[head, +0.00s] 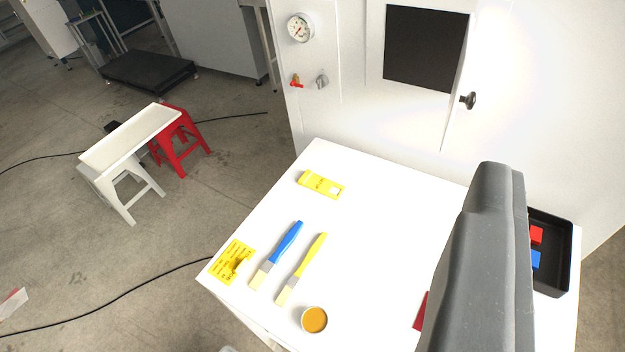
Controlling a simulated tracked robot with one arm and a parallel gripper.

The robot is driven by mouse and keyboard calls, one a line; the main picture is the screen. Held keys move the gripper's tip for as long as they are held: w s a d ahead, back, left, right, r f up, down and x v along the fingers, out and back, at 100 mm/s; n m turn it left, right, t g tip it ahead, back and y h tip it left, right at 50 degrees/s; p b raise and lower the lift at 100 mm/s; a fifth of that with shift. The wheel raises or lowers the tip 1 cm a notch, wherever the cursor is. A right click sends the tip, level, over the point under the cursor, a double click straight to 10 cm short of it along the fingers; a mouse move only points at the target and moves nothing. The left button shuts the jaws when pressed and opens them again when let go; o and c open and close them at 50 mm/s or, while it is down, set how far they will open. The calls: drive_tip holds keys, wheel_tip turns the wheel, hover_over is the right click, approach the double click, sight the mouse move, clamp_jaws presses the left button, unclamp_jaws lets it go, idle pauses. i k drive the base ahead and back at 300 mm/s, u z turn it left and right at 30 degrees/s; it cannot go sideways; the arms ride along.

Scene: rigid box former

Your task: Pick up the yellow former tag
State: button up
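Two flat yellow items lie on the white table (385,215), and I cannot tell for sure which is the former tag. One is a yellow tag (318,183) with small print and a pale patch at its right end, near the table's back left edge. The other is a yellow printed card (229,266) with a darker yellow shape on it, at the left front corner. My gripper (485,245) shows as a large dark grey shape at the right, well apart from both. Its fingertips cannot be made out, and it hides part of the table.
A blue-handled brush (286,241), a yellow-handled brush (311,257) and a round orange-filled tub (315,320) lie between. A black tray (553,278) holds red and blue pieces at right. A white cabinet (345,80) stands behind. A red piece (421,312) is partly hidden.

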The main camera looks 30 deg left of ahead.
sight(322, 185)
drive_tip(key=z, duration=0.1)
drive_tip(key=i, duration=1)
drive_tip(key=u, duration=0.1)
